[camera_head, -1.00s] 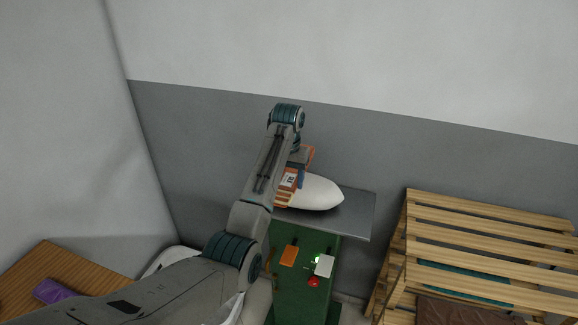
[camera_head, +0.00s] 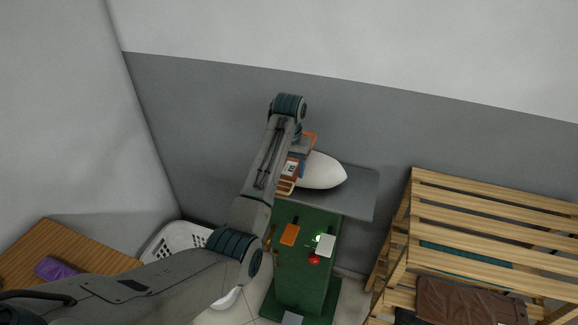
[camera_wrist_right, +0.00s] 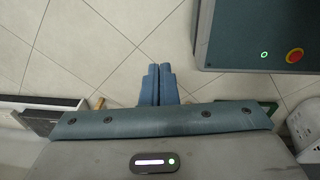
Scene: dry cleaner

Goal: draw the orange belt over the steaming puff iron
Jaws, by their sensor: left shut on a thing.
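The puff iron (camera_head: 324,171) is a white, egg-shaped form in the head view, lying over a grey board against the wall. No steam shows. Orange bands of the belt (camera_head: 285,187) show at its left end, partly hidden by my left arm. My left gripper (camera_head: 296,171) is at that left end, shut on the belt; its fingertips are largely hidden. I cannot tell how far the belt goes around the puff. My right gripper (camera_wrist_right: 159,86) shows in the right wrist view, blue fingers together, nothing between them, above the tiled floor.
The green stand (camera_head: 304,274) below the puff carries an orange box, a white box, a green light and a red button. A wooden slatted rack (camera_head: 480,205) stands right, a white basket (camera_head: 178,238) left, and a wooden table (camera_head: 35,245) with purple cloth far left.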

